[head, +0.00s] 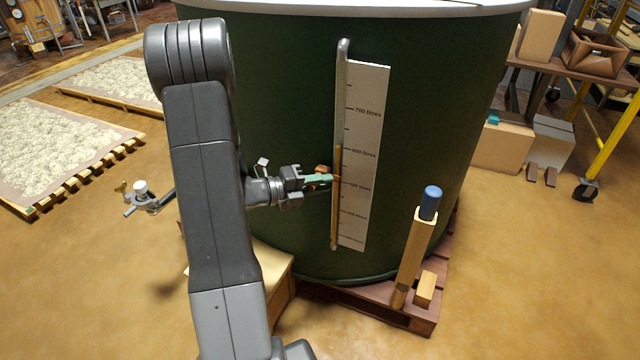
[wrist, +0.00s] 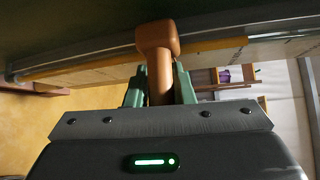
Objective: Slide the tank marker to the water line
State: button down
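The dark green tank (head: 270,100) has an upright glass sight tube (head: 342,95) beside a white scale (head: 367,120) marked in litres. Amber liquid fills the tube's lower part; its top, the water line (head: 339,149), is near the 600 mark. The orange-brown marker (head: 322,170) sits on the tube below that line, near the mark under 600. My gripper (head: 322,179) reaches it from the left. In the wrist view, its green fingers flank the stem of the marker (wrist: 158,62) closely on both sides and appear shut on it.
A wooden post with a blue top (head: 430,203) leans at the tank's front right, beside a small wood block (head: 425,289) on the pallet (head: 370,305). A wooden box (head: 268,268) stands below my arm. Open floor lies to the right.

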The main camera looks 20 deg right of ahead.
notch_tip(320, 180, up, 9)
jog(key=p, duration=0.4)
jog(key=shift+r, duration=0.1)
jog(key=c, duration=1.3)
grip_release()
jog(key=a+r, duration=0.1)
jog(key=a, duration=1.2)
jog(key=shift+w+a+r, duration=0.35)
jog(key=shift+w, duration=0.1)
jog(key=d, duration=0.4)
jog(key=d+f, duration=0.1)
jog(key=d, duration=0.4)
jog(key=s+d+f, duration=0.1)
jog(key=d, duration=0.3)
jog(key=shift+d, duration=0.35)
